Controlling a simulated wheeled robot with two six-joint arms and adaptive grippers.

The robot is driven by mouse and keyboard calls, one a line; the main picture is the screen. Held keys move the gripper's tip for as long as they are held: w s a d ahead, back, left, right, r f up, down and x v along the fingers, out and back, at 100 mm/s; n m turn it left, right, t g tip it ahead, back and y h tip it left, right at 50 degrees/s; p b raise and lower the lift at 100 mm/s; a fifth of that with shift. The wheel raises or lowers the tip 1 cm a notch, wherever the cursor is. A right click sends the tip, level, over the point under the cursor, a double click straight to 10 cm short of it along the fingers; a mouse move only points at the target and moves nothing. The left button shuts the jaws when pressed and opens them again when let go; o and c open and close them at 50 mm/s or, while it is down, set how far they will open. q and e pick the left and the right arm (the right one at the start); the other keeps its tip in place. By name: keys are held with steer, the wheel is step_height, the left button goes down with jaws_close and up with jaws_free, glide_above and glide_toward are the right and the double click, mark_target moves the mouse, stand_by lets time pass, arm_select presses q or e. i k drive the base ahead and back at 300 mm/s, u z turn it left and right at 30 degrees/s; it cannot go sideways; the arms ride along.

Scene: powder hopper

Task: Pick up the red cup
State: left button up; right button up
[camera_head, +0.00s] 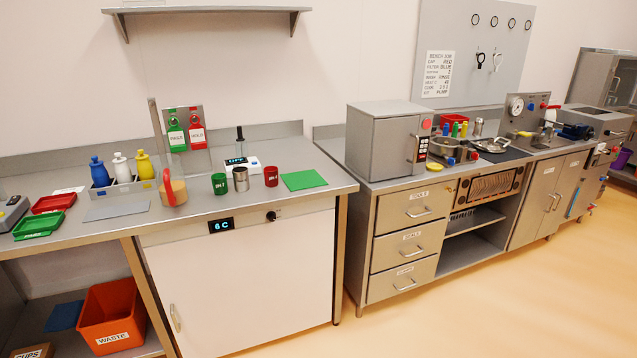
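A small red cup (271,176) with a white label stands upright near the front edge of the left steel counter. A plain metal cup (241,179) stands to its left, and a green cup (219,184) with a label stands left of that. A flat green mat (304,180) lies just right of the red cup. Neither of my grippers shows in the head view.
A white scale (240,163) stands behind the cups. To the left are a round tan object with a red handle (173,190), several squeeze bottles in a rack (119,186), and red and green trays. A steel oven-like box (386,140) stands right, beyond a gap between counters.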

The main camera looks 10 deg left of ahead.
mark_target(271, 173)
steer(key=z, duration=0.25)
steer(key=i, duration=1.2)
steer(key=u, duration=0.7)
steer(key=i, duration=0.8)
steer(key=u, duration=0.85)
